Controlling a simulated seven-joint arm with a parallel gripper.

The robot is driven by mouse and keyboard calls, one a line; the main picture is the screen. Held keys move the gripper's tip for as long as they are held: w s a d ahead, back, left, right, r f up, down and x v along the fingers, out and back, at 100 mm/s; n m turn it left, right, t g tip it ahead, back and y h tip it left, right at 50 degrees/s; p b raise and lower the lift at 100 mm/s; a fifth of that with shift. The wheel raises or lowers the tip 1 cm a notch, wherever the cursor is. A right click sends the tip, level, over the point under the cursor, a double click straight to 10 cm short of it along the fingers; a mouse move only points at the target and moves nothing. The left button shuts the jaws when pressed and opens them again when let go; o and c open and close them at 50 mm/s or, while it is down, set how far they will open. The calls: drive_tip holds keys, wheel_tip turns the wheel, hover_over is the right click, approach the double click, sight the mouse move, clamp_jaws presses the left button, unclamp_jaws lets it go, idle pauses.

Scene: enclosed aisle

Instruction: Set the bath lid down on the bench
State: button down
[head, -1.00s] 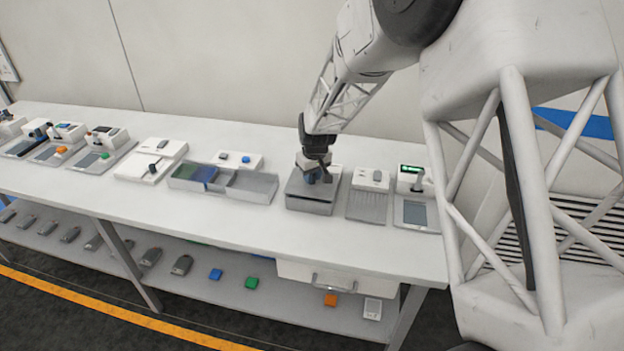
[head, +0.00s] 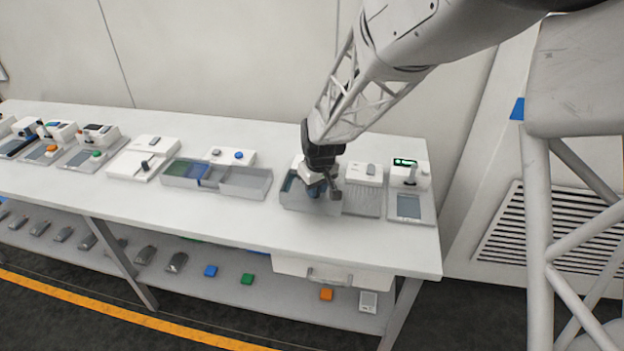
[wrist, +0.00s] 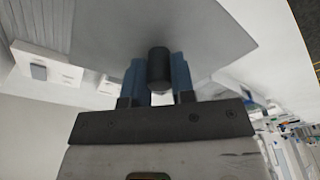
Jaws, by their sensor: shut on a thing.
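The bath lid (wrist: 215,38) is a flat grey plate with a dark round knob (wrist: 158,68). In the wrist view my gripper (wrist: 158,82) is shut on this knob, one blue fingertip on each side. In the head view my gripper (head: 320,186) is over the bath (head: 287,198), a grey box on the bench (head: 225,214). Blue shows inside the bath at its left end, so it is at least partly uncovered. The lid's outline is hard to separate from the bath and gripper there.
A ribbed white unit (head: 363,188) and a device with a green display (head: 409,183) stand right of the bath. A compartmented grey tray (head: 246,184) stands to its left. Bare bench lies along the front. A lower shelf (head: 205,255) holds small items.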

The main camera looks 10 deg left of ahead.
sight(294, 204)
drive_tip(key=shift+s+d+r, duration=0.1)
drive_tip(key=shift+s+d, duration=0.35)
drive_tip(key=shift+s, duration=0.4)
drive_tip(key=shift+s+d+r, duration=0.1)
drive_tip(key=shift+s+d, duration=0.3)
drive_tip(key=shift+s, duration=0.45)
drive_tip(key=shift+s, duration=0.1)
drive_tip(key=s+f, duration=0.2)
drive_tip(key=s, duration=0.5)
drive_tip(key=s+d+f, duration=0.1)
drive_tip(key=s+f, duration=0.1)
drive_tip(key=s, duration=0.5)
drive_tip(key=shift+d+f, duration=0.2)
drive_tip(key=shift+f, duration=0.15)
drive_tip(key=w+a, duration=0.2)
drive_tip(key=w, duration=0.2)
drive_tip(key=w+a+f, duration=0.1)
drive_tip(key=w+a, duration=0.2)
drive_tip(key=w, duration=0.2)
drive_tip(key=w+a, duration=0.3)
drive_tip(key=w, duration=0.1)
drive_tip(key=shift+w+a+f, duration=0.2)
drive_tip(key=shift+w+f, duration=0.05)
drive_tip(key=shift+f, duration=1.75)
